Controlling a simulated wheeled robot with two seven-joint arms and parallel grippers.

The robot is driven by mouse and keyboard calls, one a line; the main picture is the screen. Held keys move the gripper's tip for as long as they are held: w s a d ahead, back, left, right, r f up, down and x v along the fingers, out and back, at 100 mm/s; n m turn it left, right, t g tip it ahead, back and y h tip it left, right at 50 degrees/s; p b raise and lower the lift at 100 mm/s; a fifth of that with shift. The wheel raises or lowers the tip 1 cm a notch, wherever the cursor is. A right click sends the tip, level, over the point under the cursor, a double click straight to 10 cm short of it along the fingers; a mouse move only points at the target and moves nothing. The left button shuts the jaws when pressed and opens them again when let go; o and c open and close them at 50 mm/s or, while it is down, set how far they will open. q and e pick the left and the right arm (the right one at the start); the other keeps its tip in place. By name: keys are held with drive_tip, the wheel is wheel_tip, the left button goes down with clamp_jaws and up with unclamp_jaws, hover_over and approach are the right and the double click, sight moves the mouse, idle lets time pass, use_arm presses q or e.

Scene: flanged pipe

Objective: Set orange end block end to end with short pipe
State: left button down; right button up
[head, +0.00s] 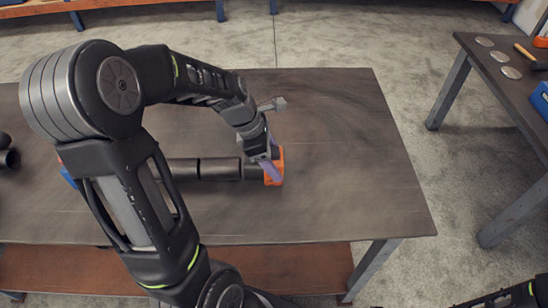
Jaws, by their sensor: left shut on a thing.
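The orange end block (280,156) is on the table right of centre, at the right end of a line of dark pipe. My left gripper (268,165) is shut on it from above, its purple fingers partly covering it. The dark pipe (219,169) lies flat along the table, with seams along its length; its right end meets or nearly meets the block. I cannot tell whether a small gap is left there, or exactly which section is the short pipe. My left arm hides the pipe's left part. My right gripper is out of view.
The brown table (345,150) is clear to the right of the block. A blue part (67,176) shows behind my left arm, and dark round parts (8,158) lie at the left edge. A side bench (505,62) with discs and tools stands at the right.

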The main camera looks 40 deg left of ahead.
use_arm(q)
drive_tip(key=shift+w, duration=0.1)
drive_tip(key=shift+c, duration=1.6)
unclamp_jaws()
drive_tip(key=shift+f, duration=0.1)
drive_tip(key=v, duration=1.2)
